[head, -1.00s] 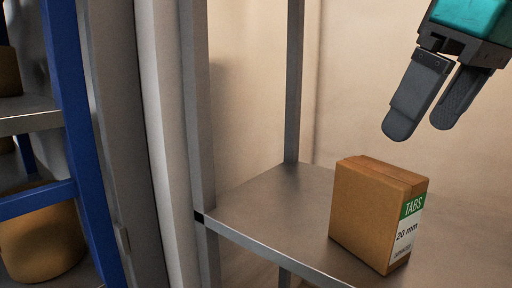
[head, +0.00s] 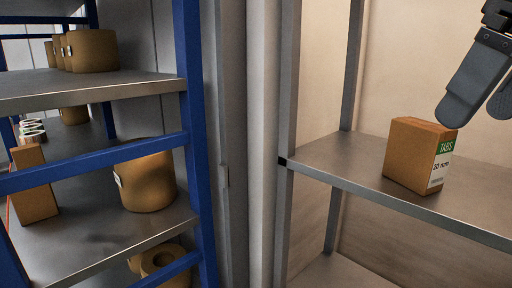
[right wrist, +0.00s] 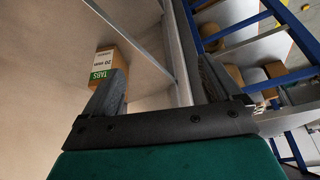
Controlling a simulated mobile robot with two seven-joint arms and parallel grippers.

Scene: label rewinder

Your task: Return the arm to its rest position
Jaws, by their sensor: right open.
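My right gripper (head: 478,98) is at the upper right of the head view, cut off by the picture's edge. Its dark grey fingers are apart and empty. In the right wrist view the gripper (right wrist: 160,92) also shows its fingers spread, with nothing between them. A brown carton (head: 412,158) with a green and white "TABS 20 mm" label stands upright on the grey metal shelf (head: 340,157). The fingers are above and to the right of the carton in the head view, and it stands free. It also shows in the right wrist view (right wrist: 103,68), partly behind a finger. My left gripper is not in view.
A blue-framed rack (head: 192,120) stands at the left with brown rolls (head: 147,180) and a small carton (head: 33,185) on its shelves. A grey post (head: 285,120) edges the metal shelf. Open shelf space lies left of the "TABS" carton.

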